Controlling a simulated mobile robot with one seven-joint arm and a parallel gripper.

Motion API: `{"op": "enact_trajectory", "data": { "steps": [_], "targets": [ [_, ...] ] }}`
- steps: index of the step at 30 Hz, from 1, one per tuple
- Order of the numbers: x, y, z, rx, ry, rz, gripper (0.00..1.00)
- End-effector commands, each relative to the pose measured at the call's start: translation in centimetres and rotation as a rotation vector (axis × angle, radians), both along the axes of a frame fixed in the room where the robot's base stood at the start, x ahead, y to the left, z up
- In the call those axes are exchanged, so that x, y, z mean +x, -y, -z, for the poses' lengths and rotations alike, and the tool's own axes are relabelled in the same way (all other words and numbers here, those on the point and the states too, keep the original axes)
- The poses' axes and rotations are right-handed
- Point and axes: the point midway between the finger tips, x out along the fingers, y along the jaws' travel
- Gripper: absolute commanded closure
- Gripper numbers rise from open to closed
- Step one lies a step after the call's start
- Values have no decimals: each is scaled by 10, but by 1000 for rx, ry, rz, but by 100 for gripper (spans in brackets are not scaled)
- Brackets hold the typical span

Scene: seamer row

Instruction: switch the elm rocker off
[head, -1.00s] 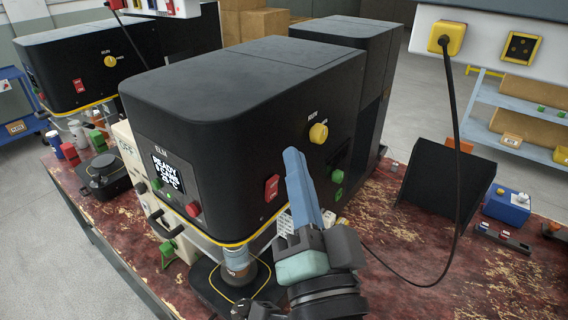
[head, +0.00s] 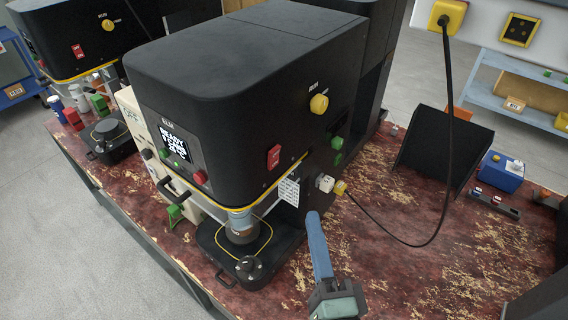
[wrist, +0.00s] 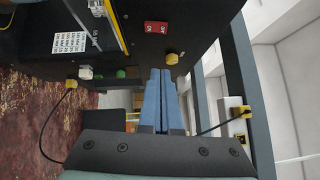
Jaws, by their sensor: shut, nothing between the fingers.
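The elm machine (head: 240,60) is a black seamer with a lit display on its front. Its red rocker (head: 273,157) is on the right side panel, low and near the front corner. The rocker also shows at the top of the wrist view (wrist: 156,27), with white lettering. I cannot tell which half is pressed in. My gripper (head: 313,214) has blue fingers, shut and empty. It is below and to the right of the rocker in the head view, apart from it. The wrist view shows both fingers together (wrist: 162,72), tips near a yellow knob.
The yellow run knob (head: 319,104) and a green button (head: 337,143) share the side panel. A white plug (head: 325,183) and a yellow plug with a black cable are near the panel's foot. A similar machine (head: 75,30) stands behind left. A black angled stand (head: 443,150) is at right.

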Motion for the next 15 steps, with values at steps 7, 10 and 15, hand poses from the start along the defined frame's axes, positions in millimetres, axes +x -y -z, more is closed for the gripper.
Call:
{"op": "enact_trajectory", "data": {
  "steps": [7,10,15],
  "targets": [
    [45,-8,-11,-2,3,-4,100],
    [64,-11,-12,-2,2,-3,100],
    [93,-18,-14,-1,1,-5,100]
  ]
}}
